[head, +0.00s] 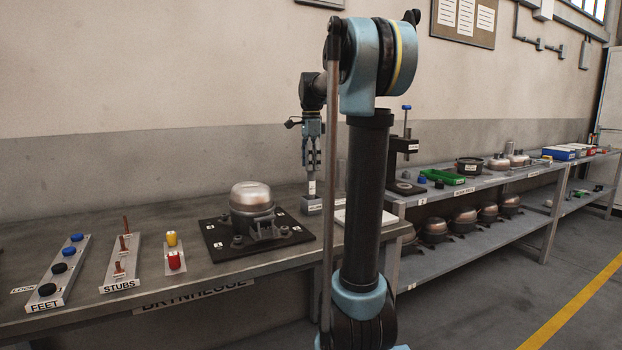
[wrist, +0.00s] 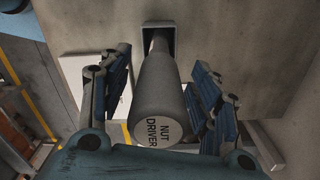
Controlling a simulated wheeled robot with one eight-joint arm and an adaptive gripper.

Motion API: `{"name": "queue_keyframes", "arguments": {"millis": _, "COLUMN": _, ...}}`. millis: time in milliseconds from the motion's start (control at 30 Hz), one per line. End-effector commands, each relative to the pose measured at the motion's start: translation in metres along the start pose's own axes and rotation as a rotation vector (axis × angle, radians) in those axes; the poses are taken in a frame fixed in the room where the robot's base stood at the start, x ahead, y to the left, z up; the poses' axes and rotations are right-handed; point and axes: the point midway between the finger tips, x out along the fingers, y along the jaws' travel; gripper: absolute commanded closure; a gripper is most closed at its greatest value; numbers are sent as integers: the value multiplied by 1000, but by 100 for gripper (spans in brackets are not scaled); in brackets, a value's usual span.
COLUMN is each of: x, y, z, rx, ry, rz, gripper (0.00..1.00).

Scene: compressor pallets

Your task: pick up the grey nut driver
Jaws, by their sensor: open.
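The grey nut driver (wrist: 165,90) stands upright in a holder, its end cap marked "NUT DRIVER" facing the wrist camera. My gripper (wrist: 163,78) is open, with one blue finger on each side of the driver's handle and visible gaps between. In the head view my gripper (head: 312,160) points straight down over the bench. The driver (head: 312,187) shows only as a thin part below the fingers, above its small grey holder (head: 311,207). Its upper part is hidden by the fingers there.
A compressor (head: 252,197) sits on a black plate left of the holder. Racks of feet (head: 58,272), stubs (head: 121,262) and red and yellow parts (head: 172,252) lie further left. A black stand with a blue-topped rod (head: 406,145) and a shelf of compressors are right.

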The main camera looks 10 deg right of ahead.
Motion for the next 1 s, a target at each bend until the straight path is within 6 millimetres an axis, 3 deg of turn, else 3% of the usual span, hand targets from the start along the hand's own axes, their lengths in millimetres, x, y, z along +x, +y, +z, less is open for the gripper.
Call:
{"name": "queue_keyframes", "arguments": {"millis": 267, "x": 4, "y": 0, "z": 0, "rx": 0, "ry": 0, "rz": 0, "gripper": 43}}
{"name": "queue_keyframes", "arguments": {"millis": 367, "x": 4, "y": 0, "z": 0, "rx": 1, "ry": 0, "rz": 0, "gripper": 61}}
{"name": "queue_keyframes", "arguments": {"millis": 533, "x": 4, "y": 0, "z": -1, "rx": 1, "ry": 0, "rz": 0, "gripper": 100}}
{"name": "queue_keyframes", "arguments": {"millis": 833, "x": 3, "y": 0, "z": -1, "rx": 2, "ry": 0, "rz": 0, "gripper": 100}}
{"name": "queue_keyframes", "arguments": {"millis": 1000, "x": -11, "y": 0, "z": -1, "rx": 2, "ry": 0, "rz": 0, "gripper": 100}}
